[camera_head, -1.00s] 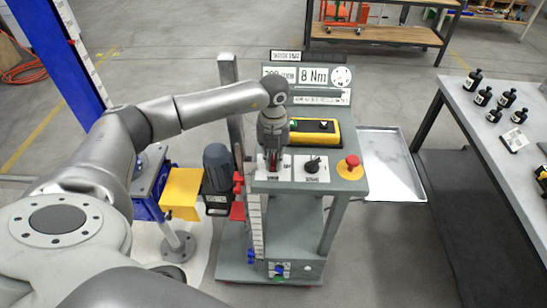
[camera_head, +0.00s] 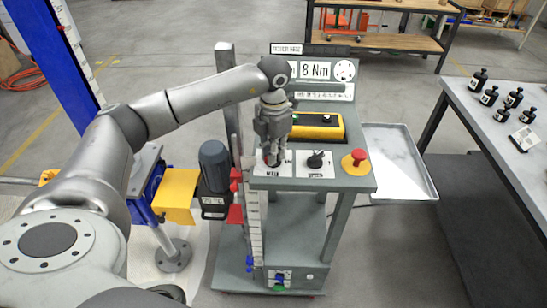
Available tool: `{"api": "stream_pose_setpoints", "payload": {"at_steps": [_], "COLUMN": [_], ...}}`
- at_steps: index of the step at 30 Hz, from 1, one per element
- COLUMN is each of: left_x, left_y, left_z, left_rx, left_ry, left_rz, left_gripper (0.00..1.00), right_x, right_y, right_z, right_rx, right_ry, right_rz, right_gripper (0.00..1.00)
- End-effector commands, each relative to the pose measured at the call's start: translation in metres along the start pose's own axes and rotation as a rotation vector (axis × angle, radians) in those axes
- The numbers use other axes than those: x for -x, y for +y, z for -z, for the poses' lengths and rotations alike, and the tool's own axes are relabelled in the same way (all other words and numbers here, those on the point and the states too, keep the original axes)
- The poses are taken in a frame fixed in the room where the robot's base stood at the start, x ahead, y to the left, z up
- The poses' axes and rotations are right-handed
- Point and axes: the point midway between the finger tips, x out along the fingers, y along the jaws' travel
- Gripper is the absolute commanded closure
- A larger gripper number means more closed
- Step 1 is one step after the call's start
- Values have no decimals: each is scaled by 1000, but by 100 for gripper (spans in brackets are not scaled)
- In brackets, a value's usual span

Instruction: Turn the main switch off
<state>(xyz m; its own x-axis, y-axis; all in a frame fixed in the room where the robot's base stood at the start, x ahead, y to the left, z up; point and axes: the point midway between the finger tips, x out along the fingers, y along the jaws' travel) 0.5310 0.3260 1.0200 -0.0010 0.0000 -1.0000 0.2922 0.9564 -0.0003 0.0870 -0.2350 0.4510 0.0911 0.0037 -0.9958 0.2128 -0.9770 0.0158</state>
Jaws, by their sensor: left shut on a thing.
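The control stand's top panel (camera_head: 330,184) is grey. The main switch (camera_head: 266,160) is at the panel's left end on a white plate; only a little red shows, and the rest is hidden by my gripper. My left gripper (camera_head: 271,154) points down over it with its fingers closed around it. I cannot make out how far the switch is turned. A black selector knob (camera_head: 316,160) sits on its own white plate to the right. My right gripper is not in view.
A red mushroom button (camera_head: 358,155) on a yellow base is at the panel's right. A yellow box (camera_head: 318,126) lies behind the knobs. A metal tray (camera_head: 400,165) sticks out right.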

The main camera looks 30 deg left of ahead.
Motion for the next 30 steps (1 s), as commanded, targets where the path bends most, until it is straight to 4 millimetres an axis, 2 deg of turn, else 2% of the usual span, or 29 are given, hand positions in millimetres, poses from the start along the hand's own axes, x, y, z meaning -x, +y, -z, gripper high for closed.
{"api": "stream_pose_setpoints", "payload": {"at_steps": [1,6,18,30], "left_x": [-3,-2,0,1], "left_y": [1,1,1,1], "left_z": [-1,-1,-1,-1], "left_rx": [-44,-205,-542,-716], "left_ry": [-4,-4,-5,-4], "left_rz": [-1,-1,-2,-3], "left_gripper": [100,100,100,100], "right_x": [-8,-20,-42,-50], "right_y": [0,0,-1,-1], "right_z": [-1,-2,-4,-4], "right_rx": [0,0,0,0], "right_ry": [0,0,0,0], "right_rz": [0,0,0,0], "right_gripper": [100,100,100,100]}}
